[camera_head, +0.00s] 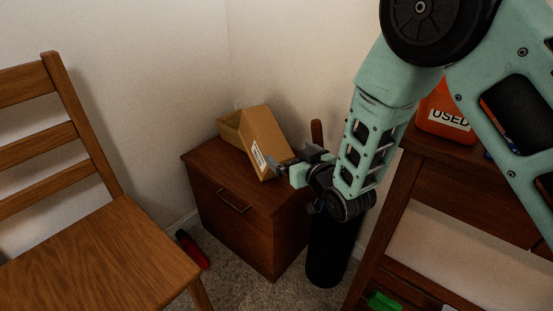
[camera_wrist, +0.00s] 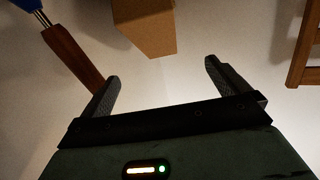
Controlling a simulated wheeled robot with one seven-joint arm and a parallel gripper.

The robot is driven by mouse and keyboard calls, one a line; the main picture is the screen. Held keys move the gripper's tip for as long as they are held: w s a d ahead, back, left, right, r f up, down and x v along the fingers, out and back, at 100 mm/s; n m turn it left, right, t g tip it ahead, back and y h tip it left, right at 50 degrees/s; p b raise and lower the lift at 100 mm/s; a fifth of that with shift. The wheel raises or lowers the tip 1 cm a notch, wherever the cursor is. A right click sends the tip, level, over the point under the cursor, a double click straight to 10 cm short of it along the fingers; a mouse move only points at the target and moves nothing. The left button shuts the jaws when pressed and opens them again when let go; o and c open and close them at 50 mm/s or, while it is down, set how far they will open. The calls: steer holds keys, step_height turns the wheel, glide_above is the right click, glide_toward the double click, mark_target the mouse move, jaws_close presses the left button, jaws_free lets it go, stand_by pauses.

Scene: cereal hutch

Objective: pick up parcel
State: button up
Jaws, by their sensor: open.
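The parcel (camera_head: 264,138) is a tan cardboard box with a white label. It stands tilted on top of a small brown wooden cabinet (camera_head: 228,199), in front of an open-topped yellowish box. In the wrist view, part of the parcel (camera_wrist: 146,28) shows at the top middle, cut off by the frame edge. My gripper (camera_head: 291,162) is at the parcel's right lower side in the head view. In the wrist view, my gripper (camera_wrist: 162,74) has its fingers wide apart with nothing between them. Whether a finger touches the parcel I cannot tell.
The yellowish box (camera_head: 230,127) is behind the parcel. A brown handle (camera_wrist: 72,52) rises close to my left finger in the wrist view. A wooden chair (camera_head: 98,250) stands left, a desk with an orange container (camera_head: 443,112) right. A red-black object (camera_head: 193,250) lies on the carpet.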

mark_target(268, 132)
steer(key=b+x, duration=0.2)
steer(key=x, duration=0.9)
steer(key=shift+w+b, duration=0.25)
steer(key=shift+b, duration=0.05)
steer(key=shift+d+b+x, duration=0.15)
steer(key=shift+b+x, duration=0.4)
steer(key=shift+x, duration=0.95)
steer(key=shift+d+b+x, duration=0.1)
steer(key=shift+b+x, duration=0.45)
steer(key=shift+x, duration=0.95)
steer(key=shift+w+r, duration=0.15)
steer(key=shift+r, duration=0.1)
